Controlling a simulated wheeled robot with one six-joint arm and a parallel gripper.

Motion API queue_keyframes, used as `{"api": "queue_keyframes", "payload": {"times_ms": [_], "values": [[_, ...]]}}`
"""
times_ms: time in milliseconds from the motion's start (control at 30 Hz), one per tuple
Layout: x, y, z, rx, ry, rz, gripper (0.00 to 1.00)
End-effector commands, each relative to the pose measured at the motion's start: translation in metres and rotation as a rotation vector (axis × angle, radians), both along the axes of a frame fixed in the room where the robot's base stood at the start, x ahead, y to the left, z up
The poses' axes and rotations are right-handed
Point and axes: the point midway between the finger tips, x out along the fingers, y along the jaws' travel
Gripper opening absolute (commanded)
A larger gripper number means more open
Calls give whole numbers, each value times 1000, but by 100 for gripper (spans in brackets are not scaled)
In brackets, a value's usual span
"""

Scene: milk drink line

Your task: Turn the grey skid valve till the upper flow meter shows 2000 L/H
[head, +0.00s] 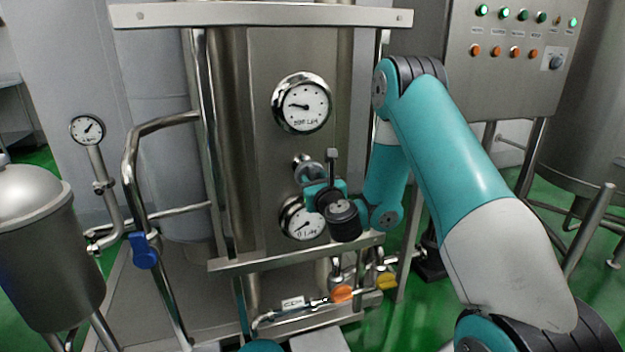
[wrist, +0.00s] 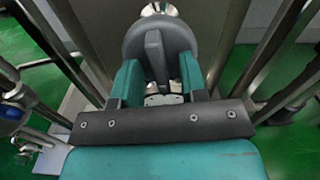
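The upper flow meter (head: 302,103) is a round white dial on the steel column. Its needle points left; the blurred digits below seem to read 2000 L/H. The lower flow meter (head: 308,226) is partly hidden by my gripper and seems to read 0 L/H. The grey skid valve (head: 307,170) sits between the two dials, partly hidden by my gripper. In the wrist view, the grey valve (wrist: 155,50) has a raised middle fin. My gripper (wrist: 161,78) is open, its teal fingers on either side of the fin, with a gap on the right.
A steel ledge (head: 290,252) runs below my gripper. Below it are pipes with an orange handle (head: 341,293) and a yellow handle (head: 386,281). A blue-handled valve (head: 144,250) and a small gauge (head: 87,130) are at left. A control panel (head: 510,50) stands at upper right.

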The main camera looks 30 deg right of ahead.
Motion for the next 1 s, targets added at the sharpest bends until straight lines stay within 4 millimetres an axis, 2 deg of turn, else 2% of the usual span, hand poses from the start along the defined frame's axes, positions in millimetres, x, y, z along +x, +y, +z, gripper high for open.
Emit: {"api": "queue_keyframes", "payload": {"times_ms": [33, 200, 667, 1000], "values": [[0, 0, 0, 0, 0, 0, 39], [0, 1, 0, 0, 0, 1, 0], [0, 2, 0, -60, 18, 2, 0], [1, 3, 1, -304, 88, 2, 0]]}}
